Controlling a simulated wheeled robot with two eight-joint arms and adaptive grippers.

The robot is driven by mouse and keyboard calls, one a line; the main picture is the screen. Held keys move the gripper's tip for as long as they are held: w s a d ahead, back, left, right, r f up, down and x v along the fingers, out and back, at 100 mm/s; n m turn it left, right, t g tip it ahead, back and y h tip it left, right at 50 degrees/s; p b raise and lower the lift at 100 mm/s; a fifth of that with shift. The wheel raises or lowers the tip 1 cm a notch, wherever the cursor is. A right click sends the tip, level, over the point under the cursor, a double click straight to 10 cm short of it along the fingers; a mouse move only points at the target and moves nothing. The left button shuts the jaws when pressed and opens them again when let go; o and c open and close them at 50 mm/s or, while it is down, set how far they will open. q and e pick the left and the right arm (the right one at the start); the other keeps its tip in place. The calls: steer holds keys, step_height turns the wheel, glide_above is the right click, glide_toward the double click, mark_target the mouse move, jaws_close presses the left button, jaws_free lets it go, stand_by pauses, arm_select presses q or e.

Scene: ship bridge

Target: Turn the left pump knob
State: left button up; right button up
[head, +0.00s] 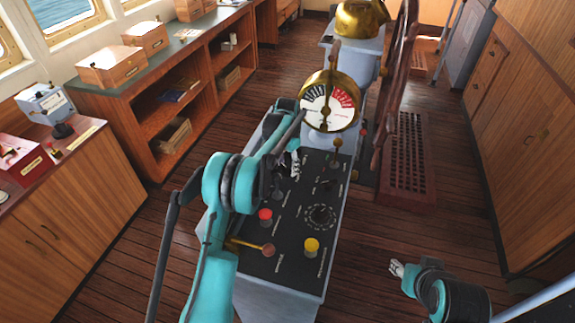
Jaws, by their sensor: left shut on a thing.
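A grey console (262,250) with a black sloping control panel stands in the middle. My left gripper (291,164) reaches over the panel's upper left from the left and is shut on what seems to be the left pump knob. The gripper and its wrist hide that knob, so its turn angle cannot be seen. A black knob (325,184) stands to the right of the gripper, apart from it. My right gripper (397,268) is low at the right, clear of the console; its jaw state is too small to tell.
A brass telegraph (329,110) stands behind.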

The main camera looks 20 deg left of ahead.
mark_target(287, 167)
arm_select(q)
steer(key=o, duration=0.9)
step_height(287, 167, up, 12)
steer(key=shift+r, duration=0.1)
